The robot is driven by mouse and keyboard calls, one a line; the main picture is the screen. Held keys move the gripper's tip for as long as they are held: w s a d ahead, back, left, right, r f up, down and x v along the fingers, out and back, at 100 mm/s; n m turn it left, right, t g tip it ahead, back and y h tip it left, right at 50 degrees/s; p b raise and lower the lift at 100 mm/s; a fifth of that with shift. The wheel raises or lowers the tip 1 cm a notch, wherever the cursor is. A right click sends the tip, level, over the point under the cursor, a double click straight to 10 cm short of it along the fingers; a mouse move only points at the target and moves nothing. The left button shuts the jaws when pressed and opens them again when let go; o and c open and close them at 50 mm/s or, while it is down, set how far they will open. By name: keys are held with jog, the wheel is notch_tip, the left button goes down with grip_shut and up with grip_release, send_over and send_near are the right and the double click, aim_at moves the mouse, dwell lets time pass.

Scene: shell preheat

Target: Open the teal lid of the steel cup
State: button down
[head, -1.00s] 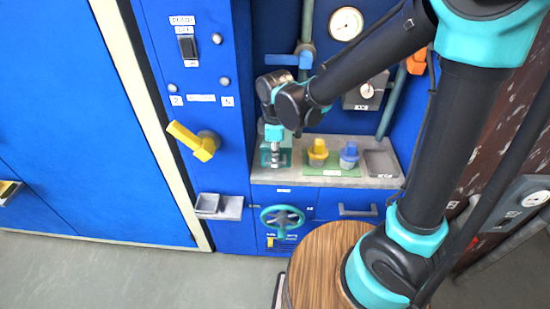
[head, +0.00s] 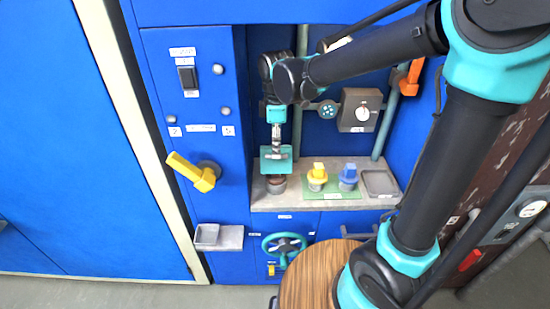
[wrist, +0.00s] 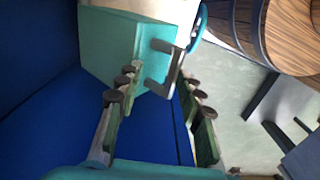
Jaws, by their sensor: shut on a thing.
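The teal lid (head: 267,165) is tilted up, its flat face toward the head camera, and it stands above the steel cup (head: 277,187) at the left end of the grey ledge. The cup's round top shows dark and reddish below it; whether the lid still touches the cup is hard to tell. My gripper (head: 277,150) points down and is shut on the lid's handle. In the wrist view the lid (wrist: 105,40) lies beyond my fingers (wrist: 160,80), and its steel U-shaped handle (wrist: 165,65) shows between them.
A yellow-topped cup (head: 317,176) and a blue-topped cup (head: 348,177) stand on a green mat right of the steel cup. A grey tray (head: 380,183) lies farther right. A yellow lever (head: 190,173) sticks out at left; a teal handwheel (head: 285,246) is below.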

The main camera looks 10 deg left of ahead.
jog(key=c, duration=2.2)
grip_release()
jog(key=shift+w+a+r, duration=0.1)
jog(key=shift+w+r, duration=0.1)
jog(key=shift+w, duration=0.6)
jog(key=shift+w+r, duration=0.15)
jog(key=shift+w, duration=0.65)
jog(key=o, duration=1.1)
jog(key=shift+w+f, duration=0.1)
jog(key=shift+c, duration=1.1)
jog(key=shift+c, duration=0.2)
